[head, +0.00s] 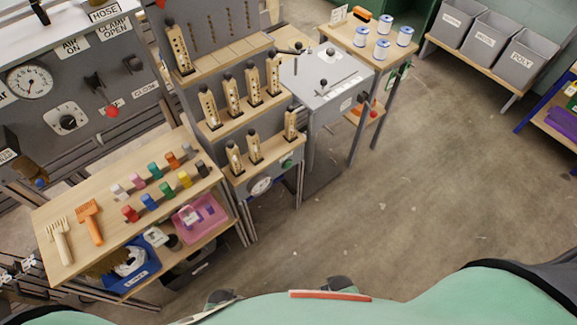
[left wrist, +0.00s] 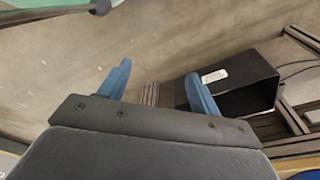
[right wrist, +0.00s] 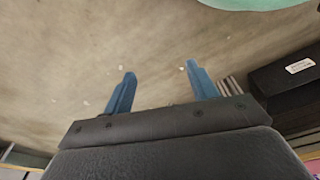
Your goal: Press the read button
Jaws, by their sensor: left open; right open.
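No button with a legible "read" label shows. A small green button-like spot (head: 287,163) is on the front of the grey rack's lower panel in the head view, near a round dial (head: 261,186); its label is too small to read. My left gripper (left wrist: 157,82) is open and empty in the left wrist view, over the floor and apart from the panel. My right gripper (right wrist: 160,78) is open and empty in the right wrist view, also over the floor. I cannot make out either gripper's fingers in the head view.
The grey rack holds several wooden blocks. A grey stand (head: 322,75) and a spool table (head: 345,38) are behind it. Grey bins (head: 513,62) stand at the back right. The middle floor is clear.

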